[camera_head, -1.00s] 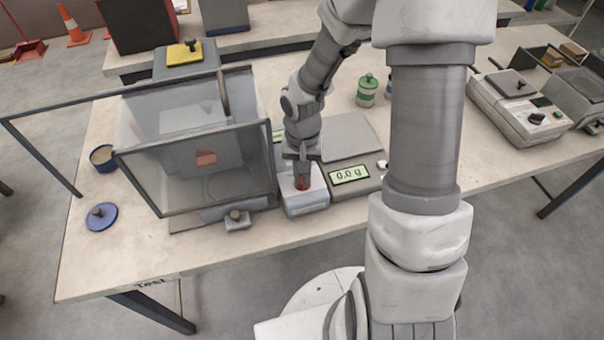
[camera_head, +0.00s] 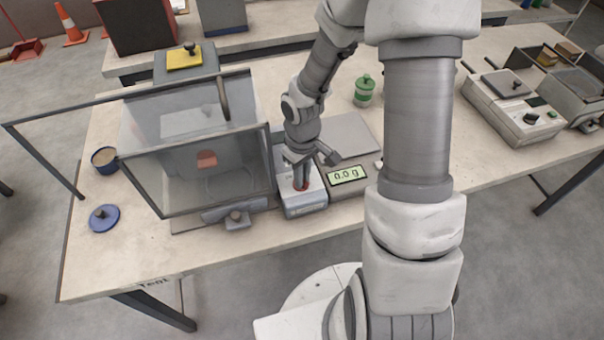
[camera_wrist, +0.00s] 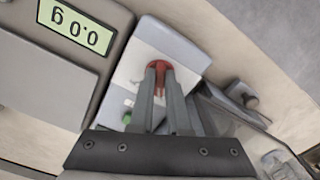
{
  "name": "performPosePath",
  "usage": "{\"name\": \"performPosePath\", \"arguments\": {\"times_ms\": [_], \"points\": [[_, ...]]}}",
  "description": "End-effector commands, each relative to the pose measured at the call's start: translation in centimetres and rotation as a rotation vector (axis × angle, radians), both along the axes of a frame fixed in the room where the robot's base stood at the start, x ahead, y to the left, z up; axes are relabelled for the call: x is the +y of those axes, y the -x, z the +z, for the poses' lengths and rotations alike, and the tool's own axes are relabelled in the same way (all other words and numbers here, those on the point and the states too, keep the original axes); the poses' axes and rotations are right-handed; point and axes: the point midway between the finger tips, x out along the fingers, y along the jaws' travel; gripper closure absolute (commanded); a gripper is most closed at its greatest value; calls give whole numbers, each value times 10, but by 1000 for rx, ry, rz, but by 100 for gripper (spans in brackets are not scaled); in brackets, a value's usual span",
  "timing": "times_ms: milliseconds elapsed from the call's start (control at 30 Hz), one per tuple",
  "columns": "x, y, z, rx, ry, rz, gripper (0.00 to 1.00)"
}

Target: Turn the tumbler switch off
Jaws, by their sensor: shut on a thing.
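A small white box (camera_head: 305,207) stands on the table between the glass chamber and the scale. On its top is a red switch knob, seen in the wrist view (camera_wrist: 158,65). My gripper (camera_head: 301,186) points down at the box, and its two fingers are shut on the red knob. The fingers hide part of the knob, so its exact setting is hard to read. A green spot (camera_wrist: 127,117) shows on the box beside the fingers in the wrist view.
The glass chamber (camera_head: 200,170) is close on the left. The scale (camera_head: 346,176), reading 0.0 g, is close on the right. A blue lid (camera_head: 104,218) and a blue cup (camera_head: 104,160) are at the table's left. A green jar (camera_head: 364,90) stands behind.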

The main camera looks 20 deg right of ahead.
Motion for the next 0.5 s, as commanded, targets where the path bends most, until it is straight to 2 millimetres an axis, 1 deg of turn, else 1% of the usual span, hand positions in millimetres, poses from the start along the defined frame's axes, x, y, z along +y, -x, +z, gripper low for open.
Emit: {"name": "performPosePath", "arguments": {"times_ms": [233, 500], "points": [[0, -2, 1, -4, 0, 71, 100], [0, -2, 1, -4, 0, 87, 100]]}}
